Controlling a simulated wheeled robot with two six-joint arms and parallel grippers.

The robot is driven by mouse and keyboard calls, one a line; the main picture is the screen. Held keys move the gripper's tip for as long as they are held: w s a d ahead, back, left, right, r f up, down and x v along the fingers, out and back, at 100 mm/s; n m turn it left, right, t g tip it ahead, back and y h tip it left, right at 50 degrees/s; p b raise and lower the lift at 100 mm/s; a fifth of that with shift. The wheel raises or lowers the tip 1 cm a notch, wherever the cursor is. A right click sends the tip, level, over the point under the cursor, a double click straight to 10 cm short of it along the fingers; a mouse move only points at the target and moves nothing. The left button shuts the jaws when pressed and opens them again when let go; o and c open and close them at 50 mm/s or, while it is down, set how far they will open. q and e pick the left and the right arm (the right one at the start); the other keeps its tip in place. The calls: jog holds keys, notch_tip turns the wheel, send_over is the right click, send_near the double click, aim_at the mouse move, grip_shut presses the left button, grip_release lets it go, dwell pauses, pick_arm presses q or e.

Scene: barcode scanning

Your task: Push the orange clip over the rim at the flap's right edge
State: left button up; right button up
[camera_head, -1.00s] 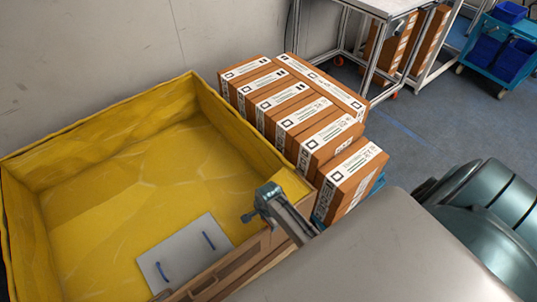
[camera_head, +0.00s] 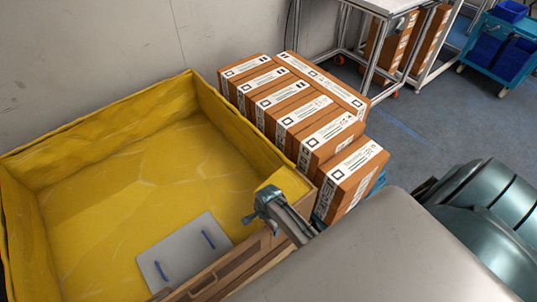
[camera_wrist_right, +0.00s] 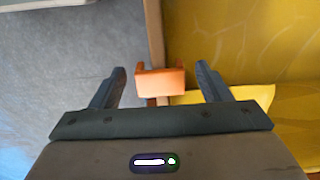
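The orange clip (camera_wrist_right: 160,81) shows in the right wrist view on the rim (camera_wrist_right: 154,30), between the fingers of my right gripper (camera_wrist_right: 160,80). The fingers are apart, with a gap on each side of the clip. How far down the clip sits on the rim I cannot tell. The yellow flap (camera_wrist_right: 235,100) lies beside the clip on the right. In the head view the flap (camera_head: 285,182) is at the crate's near right corner and my right gripper (camera_head: 262,208) is at the rim in front of it. The clip is hidden there. My left gripper is not in view.
The crate has a yellow lining (camera_head: 110,190), with a grey panel with blue handles (camera_head: 185,250) at its near side. Several brown labelled boxes (camera_head: 300,110) stand close to its right. A metal-framed table (camera_head: 385,8) and blue cart (camera_head: 500,50) stand farther back.

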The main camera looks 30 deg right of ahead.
jog(key=shift+r, duration=0.1)
notch_tip(320, 180, up, 11)
jog(key=shift+f, duration=0.2)
dwell(0.4)
jog(key=shift+s, duration=0.1)
jog(key=s+r+n+t+h, duration=0.1)
jog(key=s+r+n+t, duration=0.3)
jog(key=s+r+n, duration=1.3)
notch_tip(320, 180, down, 29)
jog(key=d+g, duration=0.2)
jog(key=d, duration=0.1)
jog(key=s+d+f, duration=0.1)
jog(key=s+f, duration=1.8)
jog(key=f, duration=0.2)
jog(key=shift+s+f+n+g, duration=0.15)
jog(key=shift+n+g, duration=0.15)
jog(key=shift+g, duration=0.1)
